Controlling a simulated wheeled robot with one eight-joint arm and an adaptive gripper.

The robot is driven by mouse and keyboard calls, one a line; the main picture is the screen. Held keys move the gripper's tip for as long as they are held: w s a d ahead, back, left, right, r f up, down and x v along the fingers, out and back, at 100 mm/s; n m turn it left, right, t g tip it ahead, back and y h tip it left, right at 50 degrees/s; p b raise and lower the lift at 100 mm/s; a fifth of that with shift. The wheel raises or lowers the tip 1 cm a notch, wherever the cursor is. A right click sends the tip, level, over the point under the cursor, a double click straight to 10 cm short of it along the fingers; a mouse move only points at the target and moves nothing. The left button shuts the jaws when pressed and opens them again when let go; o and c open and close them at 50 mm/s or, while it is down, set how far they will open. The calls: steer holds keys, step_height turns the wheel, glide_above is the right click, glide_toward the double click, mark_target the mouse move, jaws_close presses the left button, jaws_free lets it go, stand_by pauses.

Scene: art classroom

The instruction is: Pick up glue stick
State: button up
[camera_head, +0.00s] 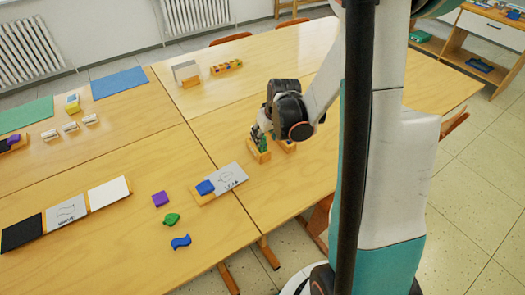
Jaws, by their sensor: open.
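My gripper (264,133) is open and points down over the right-hand part of the near table, just above two small wooden blocks or holders. A small green item (264,145) stands at the left wooden holder (259,155), close under my fingers. I cannot tell whether this green item is the glue stick, or whether my fingers touch it. The second holder (287,146) is partly hidden by my gripper. No other glue stick can be made out at this size.
A grey card (232,177) with a blue piece lies left of my gripper. Purple, green and blue shapes (171,219) lie nearer the front. Boards (66,212) lie at left. A holder with colourful pieces (226,67) stands farther back. The table between is clear.

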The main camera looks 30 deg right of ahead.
mark_target(264, 140)
steer(key=shift+s+b+x, duration=0.2)
steer(key=shift+b+x, duration=0.55)
steer(key=shift+x, duration=0.6)
steer(key=shift+s+b+x, duration=0.15)
steer(key=shift+b+x, duration=0.55)
steer(key=shift+x, duration=0.65)
steer(key=shift+f, duration=0.1)
steer(key=shift+c, duration=0.2)
jaws_close()
